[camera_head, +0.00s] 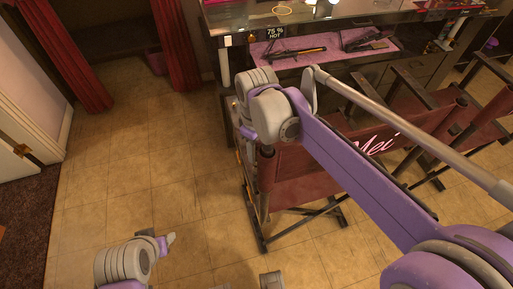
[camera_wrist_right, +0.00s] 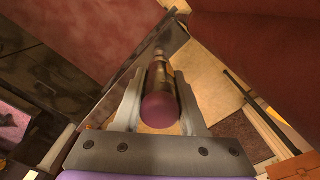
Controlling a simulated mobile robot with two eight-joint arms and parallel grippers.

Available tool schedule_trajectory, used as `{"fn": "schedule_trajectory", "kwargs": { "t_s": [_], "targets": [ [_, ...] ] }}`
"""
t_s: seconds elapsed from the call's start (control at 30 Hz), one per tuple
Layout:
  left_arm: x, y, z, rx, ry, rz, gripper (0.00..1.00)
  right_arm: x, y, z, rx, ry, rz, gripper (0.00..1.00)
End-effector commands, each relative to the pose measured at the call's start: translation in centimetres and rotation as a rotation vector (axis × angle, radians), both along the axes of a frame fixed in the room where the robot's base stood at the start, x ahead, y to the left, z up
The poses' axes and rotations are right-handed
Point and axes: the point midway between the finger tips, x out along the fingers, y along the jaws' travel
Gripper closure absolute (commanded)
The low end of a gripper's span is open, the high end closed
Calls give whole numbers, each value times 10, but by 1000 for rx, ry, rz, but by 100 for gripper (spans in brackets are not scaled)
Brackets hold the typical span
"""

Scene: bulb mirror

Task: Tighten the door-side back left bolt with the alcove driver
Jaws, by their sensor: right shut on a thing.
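My right gripper (camera_wrist_right: 160,72) is shut on a driver-like tool (camera_wrist_right: 160,108) in the right wrist view. The tool has a rounded maroon end towards the camera and a brassy shaft pointing away. In the head view my right arm reaches over a folding chair (camera_head: 300,170) with maroon cloth and pink lettering, and its wrist is beside the chair's left end. That gripper is mostly hidden there. I cannot make out the bolt.
A counter stands at the back with a pink towel (camera_head: 267,53) bearing dark tools and a "75% HOT" sign (camera_head: 275,33). More maroon chairs stand at right. A white door (camera_head: 17,150) is at left, red curtains (camera_head: 177,45) behind. Tiled floor (camera_head: 130,175) is clear at left.

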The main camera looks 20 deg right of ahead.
Motion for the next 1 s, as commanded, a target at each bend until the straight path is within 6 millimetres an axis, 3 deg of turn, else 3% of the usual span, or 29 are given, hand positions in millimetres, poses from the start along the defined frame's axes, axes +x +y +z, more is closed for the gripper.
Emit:
{"fn": "schedule_trajectory", "kwargs": {
  "t_s": [1.0],
  "targets": [
    [0, 0, 2, 0, -1, 0, 50, 0, 0, -7, 0, 1, 0, 100]
  ]
}}
